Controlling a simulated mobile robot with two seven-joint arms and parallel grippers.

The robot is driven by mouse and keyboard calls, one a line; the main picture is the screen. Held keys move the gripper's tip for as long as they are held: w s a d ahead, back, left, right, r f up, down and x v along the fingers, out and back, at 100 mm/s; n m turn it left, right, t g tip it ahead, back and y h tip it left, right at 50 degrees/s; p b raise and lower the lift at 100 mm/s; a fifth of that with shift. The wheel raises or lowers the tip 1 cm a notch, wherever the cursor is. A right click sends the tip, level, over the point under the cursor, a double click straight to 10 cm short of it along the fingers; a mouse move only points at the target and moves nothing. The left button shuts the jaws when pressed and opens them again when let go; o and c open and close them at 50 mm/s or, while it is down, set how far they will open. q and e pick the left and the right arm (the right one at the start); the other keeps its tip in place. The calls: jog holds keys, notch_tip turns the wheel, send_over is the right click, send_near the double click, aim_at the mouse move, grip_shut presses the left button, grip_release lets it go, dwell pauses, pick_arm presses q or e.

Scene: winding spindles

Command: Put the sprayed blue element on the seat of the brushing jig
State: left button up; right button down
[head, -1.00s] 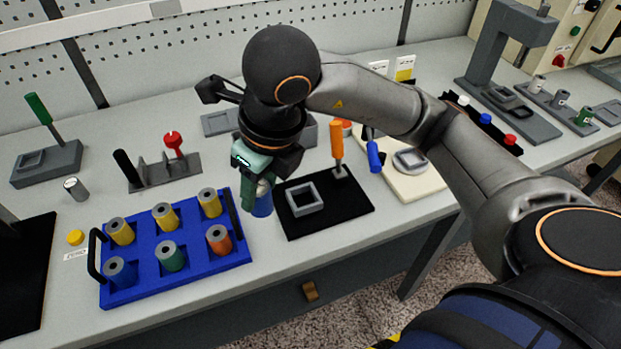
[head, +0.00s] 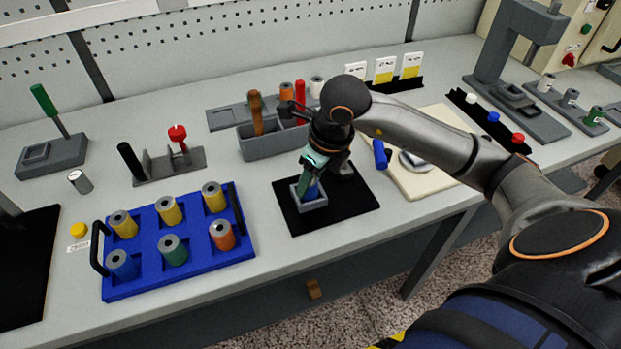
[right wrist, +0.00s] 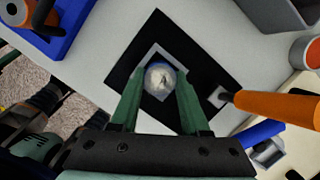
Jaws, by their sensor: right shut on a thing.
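My right gripper (head: 309,186) is shut on the blue element (head: 312,193), which is upright between its green fingers. In the right wrist view the element's round top (right wrist: 161,77) is whitish and speckled, with a little blue at its edge. The brushing jig is a black plate (head: 350,205) with a grey square seat (head: 309,206). The element is over or inside the seat's frame; I cannot tell whether its bottom touches. The jig's orange handle (right wrist: 275,106) shows in the right wrist view, and my gripper hides it in the head view.
The blue tray (head: 190,276) at left holds several yellow, green, orange and blue spindles. A grey bin (head: 258,147) with tools stands behind the jig. A cream board (head: 440,120) with a blue-handled item (head: 381,155) lies close on the right.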

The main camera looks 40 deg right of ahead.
jog(key=shift+f, duration=0.25)
jog(key=shift+f, duration=0.2)
jog(key=shift+c, duration=1.9)
grip_release()
jog(key=shift+r, duration=0.15)
jog(key=shift+r, duration=0.2)
jog(key=v, duration=1.1)
jog(key=shift+s+r, duration=0.15)
jog(key=shift+r, duration=0.2)
jog(key=shift+d, duration=0.1)
